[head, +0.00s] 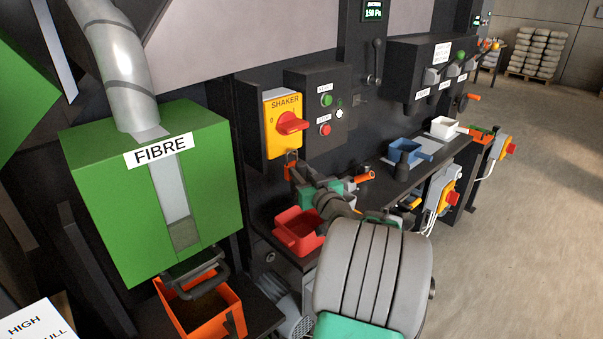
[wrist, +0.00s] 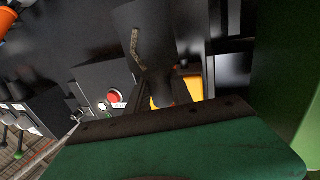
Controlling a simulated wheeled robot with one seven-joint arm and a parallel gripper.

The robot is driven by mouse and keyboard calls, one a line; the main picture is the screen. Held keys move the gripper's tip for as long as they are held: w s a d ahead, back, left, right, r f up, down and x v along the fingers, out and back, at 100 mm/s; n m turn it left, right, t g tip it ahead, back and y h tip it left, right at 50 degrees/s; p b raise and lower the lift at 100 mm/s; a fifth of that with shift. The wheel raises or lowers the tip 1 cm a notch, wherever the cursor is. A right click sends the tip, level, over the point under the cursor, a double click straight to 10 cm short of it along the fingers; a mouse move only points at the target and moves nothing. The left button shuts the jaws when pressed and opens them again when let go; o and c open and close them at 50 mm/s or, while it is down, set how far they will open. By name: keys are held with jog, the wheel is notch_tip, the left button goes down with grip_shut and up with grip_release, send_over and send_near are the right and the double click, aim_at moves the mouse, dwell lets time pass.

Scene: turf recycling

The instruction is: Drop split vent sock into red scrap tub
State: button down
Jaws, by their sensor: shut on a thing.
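The red scrap tub (head: 298,232) sits on the ledge below the yellow shaker switch in the head view, and its visible inside looks empty. My gripper (head: 297,172) is above the tub and close to the dark machine front. It is shut on the split vent sock (wrist: 145,40), a dark tube with a pale frayed slit in the wrist view. In the head view the sock is hard to make out against the dark panel. The wrist's green and black body hides the lower part of the wrist view, and the tub does not show there.
The shaker switch (head: 284,122) and a button box (head: 322,108) are just behind my gripper. A blue tub (head: 408,151) and a white tub (head: 443,128) stand farther right on the ledge. A green fibre box (head: 100,200) with an orange bin (head: 205,320) is at left.

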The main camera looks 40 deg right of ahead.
jog(key=shift+s+f+b, duration=0.2)
jog(key=shift+f+b, duration=0.15)
jog(key=shift+b, duration=0.4)
notch_tip(320, 180, down, 11)
jog(key=b, duration=1.3)
jog(key=shift+f, duration=0.15)
jog(key=c, duration=1.1)
grip_release()
jog(key=shift+o, duration=0.2)
jog(key=b+v, duration=0.1)
jog(key=v, duration=0.6)
jog(key=shift+s, duration=0.4)
jog(key=shift+a, duration=0.2)
